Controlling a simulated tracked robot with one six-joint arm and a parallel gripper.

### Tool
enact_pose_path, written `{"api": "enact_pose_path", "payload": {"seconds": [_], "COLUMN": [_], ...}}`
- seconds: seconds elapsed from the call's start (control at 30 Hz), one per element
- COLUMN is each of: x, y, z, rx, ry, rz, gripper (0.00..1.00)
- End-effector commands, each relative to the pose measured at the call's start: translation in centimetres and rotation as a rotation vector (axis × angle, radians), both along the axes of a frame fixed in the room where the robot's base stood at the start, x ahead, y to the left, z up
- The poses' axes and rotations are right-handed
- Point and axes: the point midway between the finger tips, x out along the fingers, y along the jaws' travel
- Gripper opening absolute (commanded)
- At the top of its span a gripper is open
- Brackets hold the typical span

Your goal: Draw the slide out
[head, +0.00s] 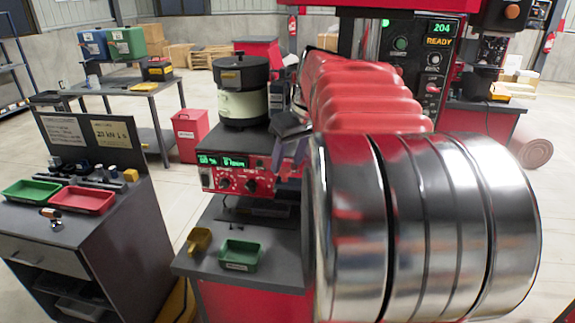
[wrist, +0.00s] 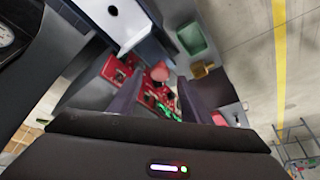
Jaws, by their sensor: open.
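My gripper (wrist: 158,92) is open in the wrist view, with its two dark fingers apart and nothing held. A red control unit (wrist: 160,98) with knobs and green digits shows beyond and between the fingers. In the head view this red control unit (head: 212,178) is under the bowl feeder (head: 243,105), and my gripper is partly visible at its right. A low dark part (head: 255,208) lies below the unit; I cannot tell if it is the slide. A pale plate with a dark hole (wrist: 128,20) is at the wrist view's top; what it is stays unclear.
A green tray (head: 239,255) and a yellow scoop (head: 199,240) are on the bench front. A side cabinet (head: 90,232) with green and red trays stands left. My arm hides much of the head view's right side. Floor is open behind.

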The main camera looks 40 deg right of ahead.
Motion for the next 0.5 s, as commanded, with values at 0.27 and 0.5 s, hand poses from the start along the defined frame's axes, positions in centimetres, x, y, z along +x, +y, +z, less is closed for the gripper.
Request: {"api": "enact_pose_path", "payload": {"seconds": [0.27,0.5], "x": [0.9,1.0], "y": [-0.1,-0.1], "z": [-2.3,-2.4], "rx": [0.000,0.000], "ry": [0.000,0.000], "rz": [0.000,0.000], "gripper": [0.44,0.44]}}
